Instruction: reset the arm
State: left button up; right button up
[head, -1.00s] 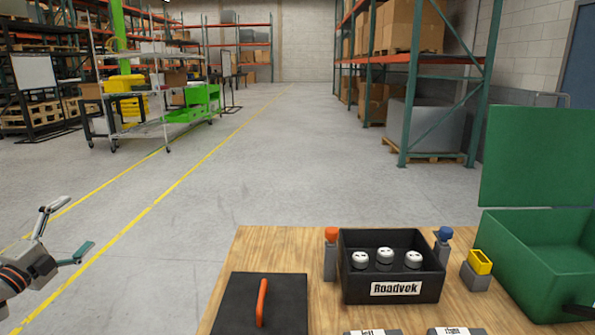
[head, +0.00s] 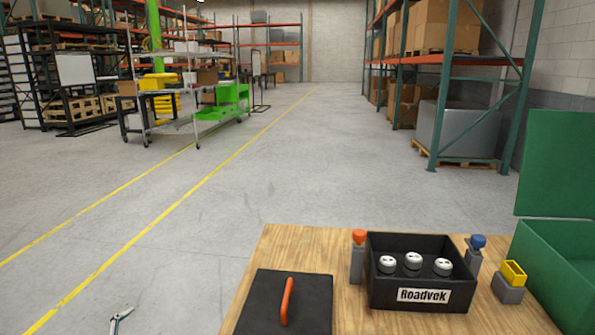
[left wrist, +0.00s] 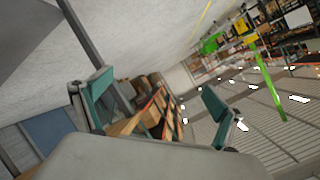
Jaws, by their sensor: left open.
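My left gripper (left wrist: 160,110) is open and empty in the left wrist view, its two teal fingertips wide apart with only the distant warehouse between them. In the head view only a small part of it (head: 120,318) shows at the bottom edge, left of the wooden table (head: 290,245) and apart from it. My right gripper is not in view.
On the table are a black lid (head: 310,305) with an orange handle, a black Roadvek box (head: 385,290) holding three white-topped parts, an orange-topped post (head: 357,262), a blue-topped post (head: 475,256), a yellow-topped block (head: 510,285) and an open green case (head: 560,160). Floor left is clear.

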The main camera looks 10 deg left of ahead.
pick_arm(q)
jog(key=s+d+f+n+g+h, duration=0.1)
jog(key=s+d+f, duration=0.3)
jog(key=s+d, duration=0.4)
jog(key=s+d+f+n+g+h, duration=0.1)
jog(key=s+d+f, duration=0.3)
jog(key=s+d, duration=0.4)
jog(key=s+d+f+n+g+h, duration=0.1)
jog(key=s+d+f+n, duration=0.1)
jog(key=s+d, duration=0.7)
jog(key=d+f, duration=0.1)
jog(key=d, duration=0.2)
jog(key=shift+d+f+h, duration=0.25)
jog(key=shift+f+h, duration=0.05)
jog(key=shift+f, duration=0.1)
